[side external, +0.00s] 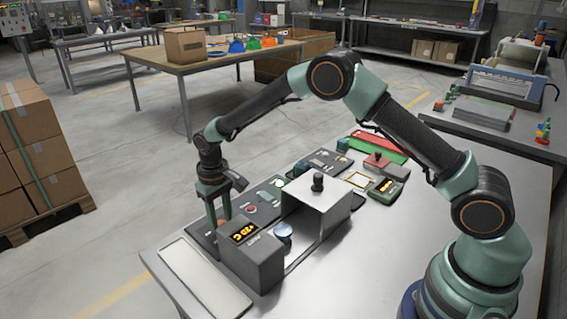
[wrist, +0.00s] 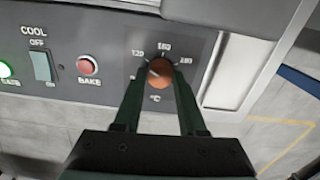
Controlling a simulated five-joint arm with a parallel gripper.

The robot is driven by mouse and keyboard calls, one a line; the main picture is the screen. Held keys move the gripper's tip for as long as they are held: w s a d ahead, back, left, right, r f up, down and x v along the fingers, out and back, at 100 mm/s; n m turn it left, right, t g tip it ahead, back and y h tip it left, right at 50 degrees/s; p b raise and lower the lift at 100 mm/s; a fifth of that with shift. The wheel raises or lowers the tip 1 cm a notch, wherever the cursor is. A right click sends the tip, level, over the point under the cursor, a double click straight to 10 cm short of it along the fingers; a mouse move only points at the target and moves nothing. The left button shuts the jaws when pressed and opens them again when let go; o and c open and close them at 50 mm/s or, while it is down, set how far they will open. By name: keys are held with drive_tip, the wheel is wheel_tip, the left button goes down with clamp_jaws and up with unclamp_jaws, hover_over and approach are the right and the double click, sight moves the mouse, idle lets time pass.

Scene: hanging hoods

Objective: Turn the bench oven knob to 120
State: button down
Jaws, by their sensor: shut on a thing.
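The orange-brown oven knob (wrist: 160,76) sits on a dark dial plate in the wrist view, with numbers including 120 and 180 around it. A pale pointer mark on the knob faces left, roughly toward the 120 side; its exact reading is hard to tell. My gripper (wrist: 162,82) is shut on the knob, one finger on each side.
The panel also carries a red BAKE button (wrist: 88,65), a COOL switch (wrist: 40,66) and a lit green light (wrist: 4,69). A metal box with a black knob (side external: 318,182) stands right of the panel. A pale tray (side external: 203,280) lies at the bench's left edge.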

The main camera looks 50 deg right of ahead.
sight(221, 224)
drive_tip(key=shift+s+a+f, duration=0.1)
drive_tip(key=shift+s+a, duration=0.1)
drive_tip(key=shift+c, duration=2.3)
unclamp_jaws()
drive_tip(key=shift+w, duration=0.1)
drive_tip(key=shift+d+r, duration=0.1)
drive_tip(key=shift+r, duration=0.1)
drive_tip(key=shift+w+r, duration=0.1)
drive_tip(key=shift+r, duration=0.25)
wheel_tip(221, 224, up, 11)
